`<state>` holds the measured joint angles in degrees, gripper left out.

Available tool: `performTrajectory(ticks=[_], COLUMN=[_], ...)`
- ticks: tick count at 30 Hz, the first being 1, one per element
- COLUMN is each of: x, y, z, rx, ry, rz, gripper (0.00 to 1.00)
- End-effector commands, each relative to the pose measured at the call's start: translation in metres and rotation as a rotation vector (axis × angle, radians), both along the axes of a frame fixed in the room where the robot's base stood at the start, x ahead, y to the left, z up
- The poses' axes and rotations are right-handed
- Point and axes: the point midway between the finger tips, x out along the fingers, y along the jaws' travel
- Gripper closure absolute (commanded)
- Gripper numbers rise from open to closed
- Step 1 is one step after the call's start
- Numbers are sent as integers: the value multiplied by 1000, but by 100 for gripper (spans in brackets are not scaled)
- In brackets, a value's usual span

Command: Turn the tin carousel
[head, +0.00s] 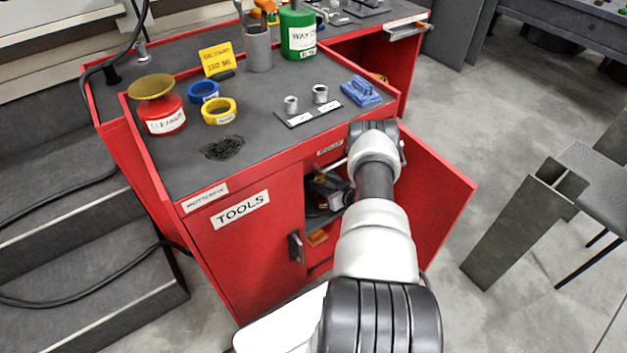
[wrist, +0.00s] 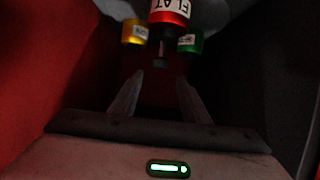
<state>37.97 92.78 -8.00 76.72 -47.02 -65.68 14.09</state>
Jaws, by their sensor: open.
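The tin carousel shows in the wrist view as a cluster of small labelled tins in a dark space. A red tin with a white label reading FLAT (wrist: 170,12) is at the top middle, cut by the frame edge. A yellow tin (wrist: 135,32) is to its left and a green tin (wrist: 190,41) to its right. My gripper (wrist: 160,84) is open and empty, its fingers pointing toward the tins and apart from them. In the head view my arm reaches to the open cupboard of the red cabinet; the tins cannot be made out there.
The red cabinet (head: 232,240) has an open door (head: 440,185) right of my arm and a closed TOOLS door on the left. On its top stand a red tin (head: 163,117), tape rolls (head: 219,111) and a blue object (head: 361,91). Red walls flank my gripper closely.

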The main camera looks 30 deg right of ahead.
Motion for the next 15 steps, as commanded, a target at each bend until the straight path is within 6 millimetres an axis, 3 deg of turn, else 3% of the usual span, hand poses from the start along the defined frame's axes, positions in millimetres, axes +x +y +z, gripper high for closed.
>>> performTrajectory(ticks=[6, 15], x=[41, 64], y=[4, 5], z=[-19, -27], rx=[0, 1], ry=[-3, -1], rz=[1, -1], gripper=[57, 57])
